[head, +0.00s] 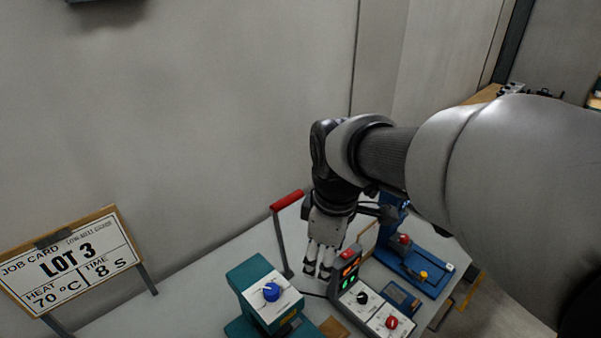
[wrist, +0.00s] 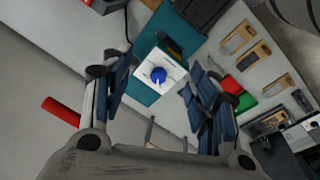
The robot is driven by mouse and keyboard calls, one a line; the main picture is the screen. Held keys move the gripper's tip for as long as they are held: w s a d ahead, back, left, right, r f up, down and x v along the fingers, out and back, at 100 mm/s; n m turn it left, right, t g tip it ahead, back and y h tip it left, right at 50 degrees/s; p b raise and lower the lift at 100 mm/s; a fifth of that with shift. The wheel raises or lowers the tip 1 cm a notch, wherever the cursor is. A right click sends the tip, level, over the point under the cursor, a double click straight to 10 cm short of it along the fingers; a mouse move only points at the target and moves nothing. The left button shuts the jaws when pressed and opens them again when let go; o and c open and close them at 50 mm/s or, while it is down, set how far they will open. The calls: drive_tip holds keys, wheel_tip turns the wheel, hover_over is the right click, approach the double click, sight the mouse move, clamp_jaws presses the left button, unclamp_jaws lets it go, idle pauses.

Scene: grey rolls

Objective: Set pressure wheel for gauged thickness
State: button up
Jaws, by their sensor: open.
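A blue knob (head: 271,292), which looks like the pressure wheel, sits on a white plate (head: 288,302) on top of a teal machine (head: 250,271). In the wrist view the blue knob (wrist: 158,75) lies between my spread fingers, below them, with a light pointer mark on it. I cannot read its scale. My gripper (head: 317,271) points down, open and empty, to the right of and above the teal machine. It also shows open in the wrist view (wrist: 157,82). A blue device (head: 420,270) with a red and a yellow knob stands at the right; I cannot tell if it is the thickness gauge.
A control box (head: 352,280) with lit displays, a black dial (head: 362,298) and a red dial (head: 391,322) stands close right of my gripper. A red-handled lever (head: 287,200) rises behind. A job card (head: 70,262) reads LOT 3, 70 °C, 8 S.

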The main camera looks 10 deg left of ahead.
drive_tip(key=w+a+n+p, duration=0.3)
drive_tip(key=a+n+p, duration=0.15)
drive_tip(key=a, duration=0.25)
drive_tip(key=n+g+p, duration=0.1)
drive_tip(key=n+p, duration=0.1)
drive_tip(key=n, duration=0.2)
approach(271, 289)
drive_tip(key=shift+m+h, duration=0.25)
drive_tip(key=shift+h, duration=0.05)
drive_tip(key=f, duration=0.4)
drive_tip(key=f+b, duration=0.1)
drive_tip(key=f, duration=0.4)
drive_tip(key=shift+w+a+f, duration=0.1)
drive_tip(key=shift+w+a, duration=0.1)
drive_tip(key=shift+c, duration=0.2)
drive_tip(key=c, duration=1)
drive_tip(key=shift+c, duration=0.2)
